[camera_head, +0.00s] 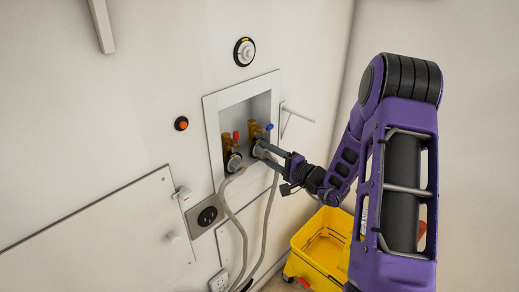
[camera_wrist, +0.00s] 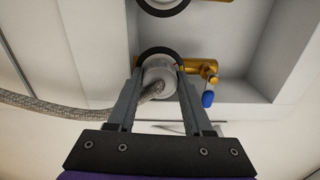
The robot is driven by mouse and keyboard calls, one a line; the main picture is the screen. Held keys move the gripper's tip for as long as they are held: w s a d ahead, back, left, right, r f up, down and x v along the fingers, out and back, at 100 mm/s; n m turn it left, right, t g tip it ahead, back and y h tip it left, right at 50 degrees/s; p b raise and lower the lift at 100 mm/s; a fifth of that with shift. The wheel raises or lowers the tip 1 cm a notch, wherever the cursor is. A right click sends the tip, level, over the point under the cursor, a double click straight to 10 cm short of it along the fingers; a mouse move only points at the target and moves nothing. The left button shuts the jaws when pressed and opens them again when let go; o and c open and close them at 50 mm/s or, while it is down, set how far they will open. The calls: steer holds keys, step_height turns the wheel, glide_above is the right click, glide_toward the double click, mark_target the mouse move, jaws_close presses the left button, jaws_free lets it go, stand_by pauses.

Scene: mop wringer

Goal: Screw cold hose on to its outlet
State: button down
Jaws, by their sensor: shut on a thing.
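The cold outlet is a brass valve (camera_head: 255,131) with a blue handle (camera_head: 269,127), in the recessed wall box. In the wrist view its brass body (camera_wrist: 205,66) and blue handle (camera_wrist: 208,98) are right of the fingers. My gripper (camera_head: 262,151) is shut on the pale grey end coupling (camera_wrist: 157,74) of the cold hose, one finger on each side. The coupling is up against the outlet, in front of a black ring (camera_wrist: 158,50); I cannot tell how far it is threaded. The braided cold hose (camera_wrist: 60,107) runs left from it and hangs down in the head view (camera_head: 268,215).
The red-handled brass valve (camera_head: 228,143) with its own hose (camera_head: 236,222) is close on the left. The wall box frame (camera_head: 212,130) surrounds both valves. A wall socket (camera_head: 207,216) is below left. A yellow mop bucket (camera_head: 318,250) stands on the floor below my arm.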

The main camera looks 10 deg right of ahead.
steer(key=m, duration=0.2)
steer(key=m+p, duration=0.1)
steer(key=m, duration=0.1)
steer(key=m+p, duration=0.1)
steer(key=m, duration=0.1)
steer(key=shift+r+m, duration=0.25)
steer(key=shift+m, duration=0.05)
steer(key=shift+c, duration=1.1)
jaws_free()
steer(key=shift+f, duration=0.2)
